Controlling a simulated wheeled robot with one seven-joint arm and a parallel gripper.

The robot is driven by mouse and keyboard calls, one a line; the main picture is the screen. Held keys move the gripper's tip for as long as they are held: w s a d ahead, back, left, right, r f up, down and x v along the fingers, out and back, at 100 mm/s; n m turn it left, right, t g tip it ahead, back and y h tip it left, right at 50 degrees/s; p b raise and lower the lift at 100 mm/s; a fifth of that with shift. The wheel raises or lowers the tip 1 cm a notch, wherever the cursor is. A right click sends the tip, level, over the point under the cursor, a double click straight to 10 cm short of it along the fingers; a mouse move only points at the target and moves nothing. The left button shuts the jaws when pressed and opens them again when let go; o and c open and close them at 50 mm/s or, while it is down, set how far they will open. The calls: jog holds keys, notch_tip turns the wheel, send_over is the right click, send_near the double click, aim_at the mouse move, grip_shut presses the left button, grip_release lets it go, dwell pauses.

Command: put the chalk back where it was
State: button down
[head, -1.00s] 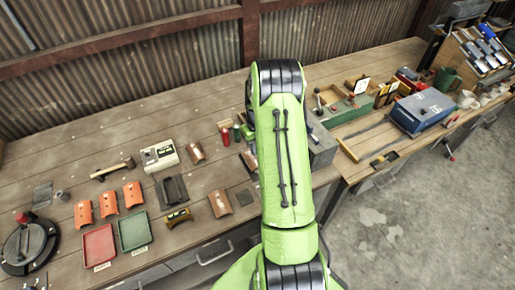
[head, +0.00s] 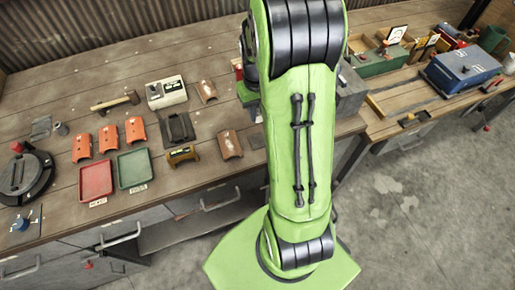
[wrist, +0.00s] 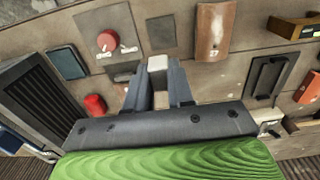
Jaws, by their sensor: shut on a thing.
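My gripper (wrist: 157,72) shows in the wrist view, its two grey fingers shut on a small pale block, which looks like the chalk (wrist: 157,62). The chalk sticks out a little past the fingertips, in front of a dark square plate (wrist: 161,31). I cannot tell whether it touches the surface below. In the head view my arm hides the gripper and the chalk.
In the wrist view, a red knob (wrist: 107,41) on a grey panel is left of the fingers, and a brown curved tile (wrist: 214,32) is right. In the head view, a red tray (head: 96,182), a green tray (head: 133,168) and a white box (head: 166,92) stand left of my arm.

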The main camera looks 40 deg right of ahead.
aim_at(257, 141)
jog(key=shift+s+a+f, duration=0.25)
jog(key=shift+s+a, duration=0.05)
notch_tip(257, 141, down, 9)
jog(key=shift+f+b, duration=0.2)
jog(key=shift+b, duration=0.55)
jog(key=shift+f, duration=0.1)
jog(key=c, duration=1)
grip_release()
